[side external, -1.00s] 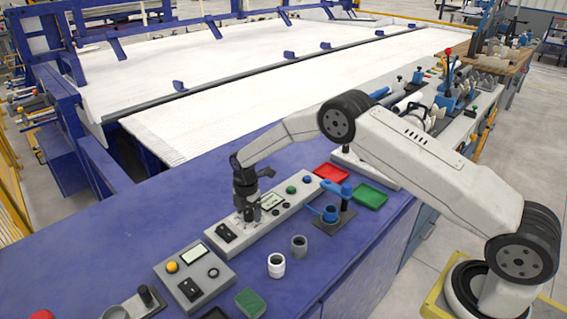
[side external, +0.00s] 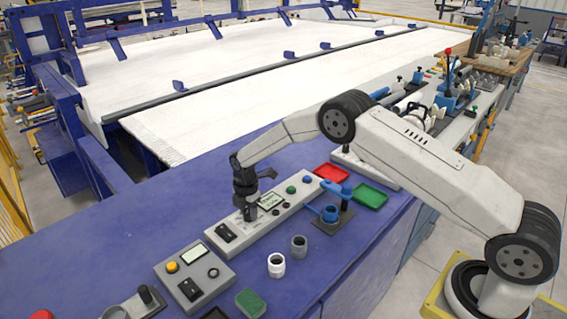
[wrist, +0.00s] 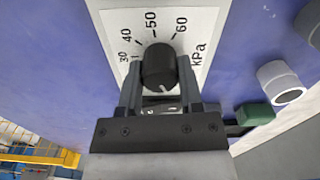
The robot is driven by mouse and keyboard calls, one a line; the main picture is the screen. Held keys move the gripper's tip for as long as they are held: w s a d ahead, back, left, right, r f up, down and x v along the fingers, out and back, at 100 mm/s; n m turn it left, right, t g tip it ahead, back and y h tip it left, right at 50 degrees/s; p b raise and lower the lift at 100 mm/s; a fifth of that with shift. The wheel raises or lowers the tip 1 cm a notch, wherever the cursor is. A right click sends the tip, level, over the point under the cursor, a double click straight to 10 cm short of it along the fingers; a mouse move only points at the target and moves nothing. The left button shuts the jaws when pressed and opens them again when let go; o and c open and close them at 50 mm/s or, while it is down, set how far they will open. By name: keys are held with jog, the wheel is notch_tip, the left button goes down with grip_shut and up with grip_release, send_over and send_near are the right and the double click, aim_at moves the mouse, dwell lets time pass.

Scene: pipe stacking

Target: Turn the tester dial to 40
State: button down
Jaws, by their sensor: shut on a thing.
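The tester (side external: 290,200) is a long light-grey panel on the blue bench, with a small display and several buttons. Its dial knob (wrist: 159,62) is black and round and shows in the wrist view, in front of a white scale (wrist: 118,22) marked 30, 40, 50, 60 and kPa. My gripper (wrist: 160,75) is shut on the knob, one finger on each side. My gripper (side external: 246,210) hides the dial in the side view. A small pale mark shows on the knob's near side, but I cannot tell which number the dial reads.
A blue stand (side external: 331,213), a grey pipe piece (side external: 299,246) and a white pipe piece (side external: 276,265) stand in front of the tester. Red (side external: 331,173) and green (side external: 370,195) trays lie to the right. A second control box (side external: 195,272) sits at left.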

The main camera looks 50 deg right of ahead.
jog(key=m, duration=0.4)
jog(key=shift+m, duration=0.3)
jog(key=m, duration=0.4)
jog(key=shift+m, duration=0.3)
jog(key=m, duration=2.1)
jog(key=shift+m, duration=0.3)
jog(key=shift+r, duration=0.1)
